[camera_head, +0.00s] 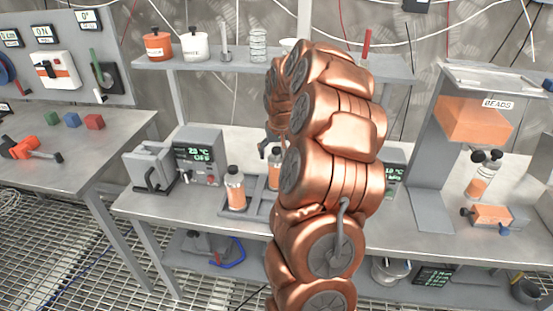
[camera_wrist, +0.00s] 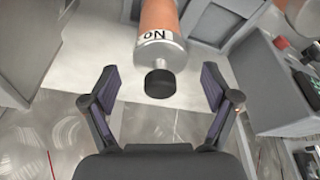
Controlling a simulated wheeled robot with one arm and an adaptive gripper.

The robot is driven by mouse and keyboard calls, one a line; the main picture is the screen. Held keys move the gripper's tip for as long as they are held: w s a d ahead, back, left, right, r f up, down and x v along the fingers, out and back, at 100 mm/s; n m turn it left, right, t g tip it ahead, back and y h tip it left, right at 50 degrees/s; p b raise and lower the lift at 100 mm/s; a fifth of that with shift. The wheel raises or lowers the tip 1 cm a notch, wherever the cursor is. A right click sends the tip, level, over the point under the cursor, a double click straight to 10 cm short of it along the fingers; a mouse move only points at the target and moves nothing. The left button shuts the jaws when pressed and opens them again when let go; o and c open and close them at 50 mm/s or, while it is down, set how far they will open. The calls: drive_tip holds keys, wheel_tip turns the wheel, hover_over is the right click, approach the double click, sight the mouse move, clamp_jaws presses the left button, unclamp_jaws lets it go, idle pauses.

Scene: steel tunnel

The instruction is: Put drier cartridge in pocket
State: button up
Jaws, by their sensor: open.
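In the wrist view a drier cartridge (camera_wrist: 158,48) with an orange body, a metal collar and a dark end knob points at my gripper (camera_wrist: 158,82). My gripper is open, with one finger on each side of the knob, and does not grip it. In the head view two orange cartridges, one at left (camera_head: 235,188) and one partly behind my arm (camera_head: 275,168), stand upright at a grey tray (camera_head: 257,189) on the middle bench. My gripper is mostly hidden behind my arm there. I cannot identify the pocket with certainty.
A grey box with a lever (camera_head: 148,165) and a unit with a lit display (camera_head: 198,157) stand left of the tray. A shelf (camera_head: 225,63) with pots runs above. A bead hopper (camera_head: 473,120) stands right, with another orange-bodied fitting (camera_head: 493,214) below it.

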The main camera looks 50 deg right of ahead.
drive_tip(key=b+v, duration=0.1)
drive_tip(key=v, duration=0.7)
drive_tip(key=shift+r+b, duration=0.3)
drive_tip(key=s+a+n+g+y, duration=0.1)
drive_tip(key=s+a+n, duration=0.15)
drive_tip(key=a, duration=0.95)
drive_tip(key=s+a+n+y, duration=0.15)
drive_tip(key=s+a, duration=0.25)
drive_tip(key=a, duration=0.7)
drive_tip(key=s+a+f+n+g, duration=0.1)
drive_tip(key=s+a+f, duration=0.1)
drive_tip(key=s+a, duration=0.2)
drive_tip(key=s+a+f+g, duration=0.1)
drive_tip(key=s+a, duration=0.3)
drive_tip(key=s, duration=0.6)
drive_tip(key=s+a+f+n+g, duration=0.1)
drive_tip(key=s+a+f, duration=0.1)
drive_tip(key=s+a, duration=0.3)
drive_tip(key=s, duration=0.2)
drive_tip(key=shift+s+f+n+h, duration=0.3)
drive_tip(key=shift+s+f+h, duration=0.05)
drive_tip(key=shift+r, duration=0.1)
